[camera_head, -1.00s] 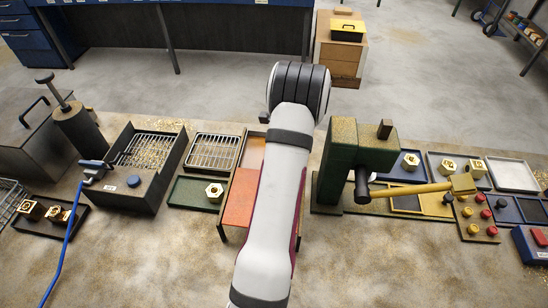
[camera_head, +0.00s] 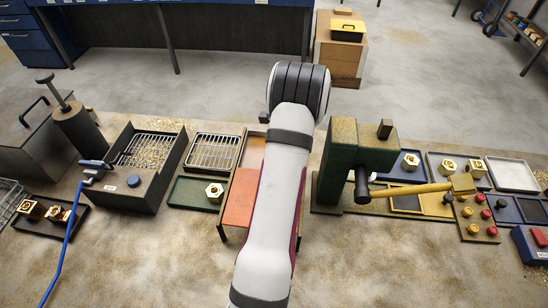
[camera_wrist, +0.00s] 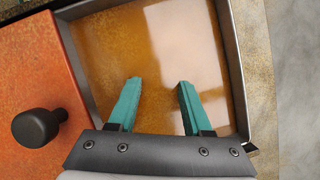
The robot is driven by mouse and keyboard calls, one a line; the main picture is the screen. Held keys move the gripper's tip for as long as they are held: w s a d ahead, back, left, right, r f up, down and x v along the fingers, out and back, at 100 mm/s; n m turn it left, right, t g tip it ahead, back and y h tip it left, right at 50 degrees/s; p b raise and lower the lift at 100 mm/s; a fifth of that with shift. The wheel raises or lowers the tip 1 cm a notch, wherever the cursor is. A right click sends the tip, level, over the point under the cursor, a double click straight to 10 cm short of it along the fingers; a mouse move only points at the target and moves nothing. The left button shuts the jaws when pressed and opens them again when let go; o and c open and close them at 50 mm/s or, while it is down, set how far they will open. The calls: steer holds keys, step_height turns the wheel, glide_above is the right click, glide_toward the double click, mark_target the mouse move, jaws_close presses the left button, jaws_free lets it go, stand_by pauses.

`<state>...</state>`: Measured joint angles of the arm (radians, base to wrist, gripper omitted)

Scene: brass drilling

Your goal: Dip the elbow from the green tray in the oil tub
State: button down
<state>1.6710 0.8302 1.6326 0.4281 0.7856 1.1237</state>
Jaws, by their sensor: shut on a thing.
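The oil tub, a grey-rimmed box of amber liquid (camera_wrist: 210,45), fills the middle of the wrist view. My gripper (camera_wrist: 158,82) has its two teal fingers over the tub, tips at or close to the liquid. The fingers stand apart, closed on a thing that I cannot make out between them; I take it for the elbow. In the head view my arm hides the gripper and much of the tub. The green tray (camera_head: 187,192) holds a brass piece with a hexagonal end (camera_head: 214,191).
An orange panel (camera_wrist: 35,60) with a black knob (camera_wrist: 36,127) adjoins the tub's left side. A wire rack (camera_head: 214,151) and a chip bin (camera_head: 148,192) stand left of my arm. The green press (camera_head: 340,165) with its yellow handle stands close on the right.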

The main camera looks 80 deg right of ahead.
steer(key=shift+r, duration=5)
steer(key=w+a+r+n+g+y, duration=0.1)
steer(key=w+a+r+n+y, duration=0.2)
steer(key=w+a+n, duration=0.75)
steer(key=w+a+r+n+g+y, duration=0.25)
steer(key=w+a+n, duration=0.45)
steer(key=w, duration=0.7)
steer(key=w+a+r+n+g+h, duration=0.1)
steer(key=w+a+r+n, duration=0.1)
steer(key=a+n, duration=0.5)
steer(key=w+a+r+n+g+h, duration=0.1)
steer(key=a+r+n, duration=0.3)
steer(key=a+n, duration=0.4)
steer(key=w+a+r+n+g+h, duration=0.2)
steer(key=a+n, duration=0.5)
steer(key=a, duration=0.7)
step_height(320, 180, up, 2)
steer(key=shift+w+a+n+g, duration=0.25)
steer(key=shift+w+n+g, duration=0.1)
steer(key=shift+w+g, duration=0.25)
